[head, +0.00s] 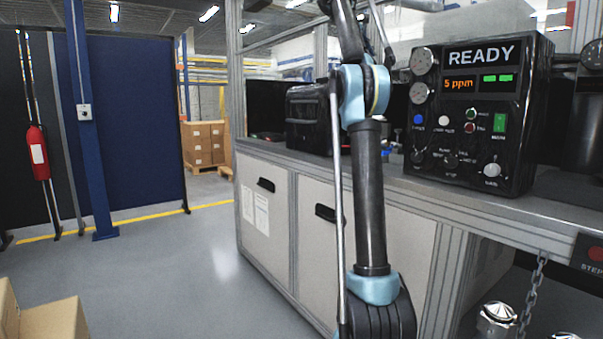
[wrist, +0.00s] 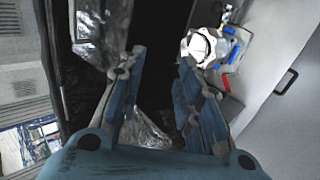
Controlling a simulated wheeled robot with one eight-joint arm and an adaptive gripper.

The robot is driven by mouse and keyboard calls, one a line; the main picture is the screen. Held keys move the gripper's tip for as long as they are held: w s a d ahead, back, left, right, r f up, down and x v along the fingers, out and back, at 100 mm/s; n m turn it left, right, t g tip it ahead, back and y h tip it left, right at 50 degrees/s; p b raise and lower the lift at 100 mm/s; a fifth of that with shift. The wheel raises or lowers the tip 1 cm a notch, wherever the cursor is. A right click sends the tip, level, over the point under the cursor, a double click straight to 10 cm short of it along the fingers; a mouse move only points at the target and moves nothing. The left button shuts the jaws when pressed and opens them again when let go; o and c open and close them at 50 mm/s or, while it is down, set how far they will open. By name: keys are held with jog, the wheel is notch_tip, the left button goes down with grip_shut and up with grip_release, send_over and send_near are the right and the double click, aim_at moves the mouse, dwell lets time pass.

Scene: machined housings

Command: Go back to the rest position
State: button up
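My gripper (wrist: 162,58) shows in the wrist view with its two blue fingers spread apart. The gap between the fingertips is dark, and I see nothing held there. A whitish metal part (wrist: 203,46), perhaps a machined housing, is beyond the right fingertip, apart from it as far as I can tell. Shiny, crumpled clear or silvery material shows past the left finger and low between the fingers. In the head view my arm rises through the middle, and my gripper is not visible there.
A black test unit (head: 478,115) reading "READY" and "5 ppm" stands on the workbench (head: 568,188). Bench cabinets (head: 268,222) are close behind my arm. A chain (head: 530,295) hangs at lower right. Cardboard boxes (head: 55,318) are at lower left. The grey floor (head: 150,275) at left is open.

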jog(key=s+a+f+m+g+y, duration=0.1)
jog(key=s+a+f, duration=0.3)
jog(key=s+f, duration=1.2)
jog(key=s+a+f+m+g+y, duration=0.1)
jog(key=s+a+f+m+y, duration=0.2)
jog(key=s+f, duration=1.3)
jog(key=s+a+f+m+y, duration=0.2)
jog(key=s+f, duration=1.5)
jog(key=f, duration=1.9)
jog(key=a+y, duration=0.2)
jog(key=a, duration=0.3)
jog(key=shift+a+f+g, duration=0.2)
jog(key=shift+a+g, duration=0.05)
jog(key=shift+g, duration=0.15)
jog(key=shift+w+f, duration=0.2)
jog(key=shift+w, duration=0.2)
